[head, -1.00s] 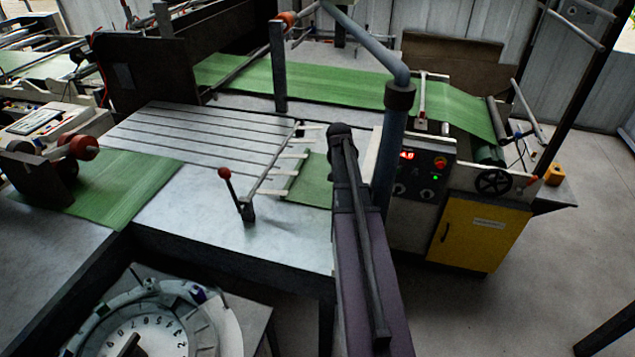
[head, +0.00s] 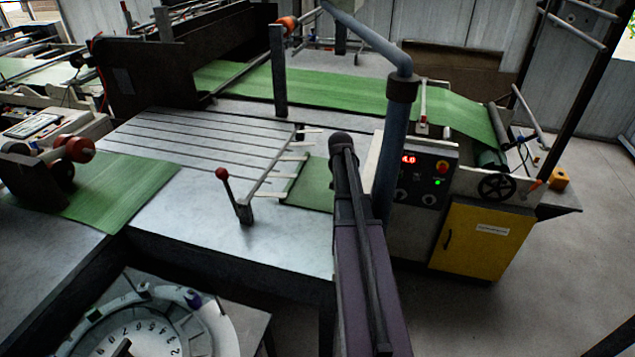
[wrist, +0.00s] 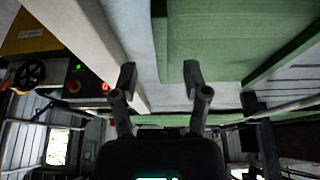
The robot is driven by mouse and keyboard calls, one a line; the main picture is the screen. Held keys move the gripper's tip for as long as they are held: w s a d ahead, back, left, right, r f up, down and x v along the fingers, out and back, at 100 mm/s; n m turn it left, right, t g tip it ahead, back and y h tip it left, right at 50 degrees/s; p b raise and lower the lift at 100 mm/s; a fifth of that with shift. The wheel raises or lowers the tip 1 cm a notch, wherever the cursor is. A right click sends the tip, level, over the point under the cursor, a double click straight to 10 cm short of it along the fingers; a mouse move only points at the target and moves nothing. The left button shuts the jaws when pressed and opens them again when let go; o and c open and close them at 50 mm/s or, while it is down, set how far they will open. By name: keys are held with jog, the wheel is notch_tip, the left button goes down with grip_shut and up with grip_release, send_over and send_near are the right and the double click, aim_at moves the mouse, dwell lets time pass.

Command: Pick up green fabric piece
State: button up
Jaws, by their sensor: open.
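A green fabric piece (head: 309,185) lies flat on the grey metal table (head: 215,215), beside the thin rods of a rack. Its right side is hidden behind my arm in the head view. Green fabric (wrist: 210,45) also fills the top middle of the wrist view, with a straight left edge. My gripper (wrist: 160,74) is open and empty in the wrist view, its two fingers apart. My gripper is hidden in the head view.
A red-knobbed lever (head: 233,195) stands left of the piece. A control panel (head: 422,180) and yellow cabinet (head: 485,240) stand to the right. A blue-grey post (head: 392,130) rises close by. Other green fabric lies at left (head: 125,190) and along the back (head: 330,88).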

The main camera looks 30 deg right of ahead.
jog(key=shift+b+x, duration=2.4)
jog(key=shift+x, duration=0.25)
jog(key=shift+w+r, duration=0.1)
jog(key=shift+w, duration=0.05)
grip_shut()
